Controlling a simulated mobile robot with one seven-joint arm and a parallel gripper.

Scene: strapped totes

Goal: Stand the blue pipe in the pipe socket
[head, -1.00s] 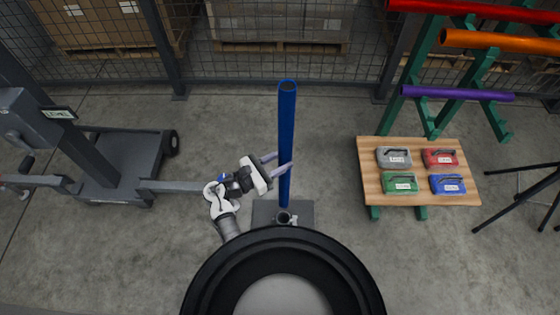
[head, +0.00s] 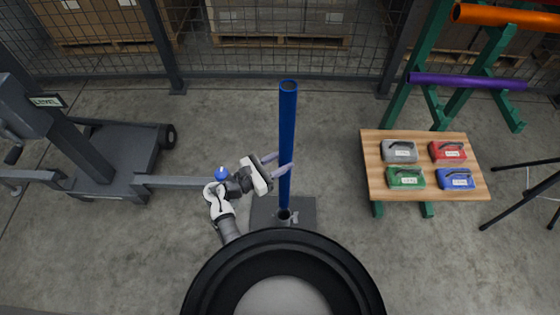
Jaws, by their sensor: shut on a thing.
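The long blue pipe (head: 287,135) stands upright in the middle of the head view, with its open top end towards the camera. My gripper (head: 283,163) is shut around the lower half of the pipe, coming from the left. The pipe socket (head: 285,215) sits on a dark square base plate (head: 262,212) on the floor, just in front of my round black body. The pipe's lower end overlaps the socket's mouth in the picture. I cannot tell whether it is inside the socket or just above it.
A wooden table (head: 376,172) with several labelled cases stands to the right. Behind it a green rack (head: 400,104) holds an orange pipe (head: 510,15) and a purple pipe (head: 466,80). A grey wheeled lift (head: 130,160) stands at left. Mesh fencing closes the back.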

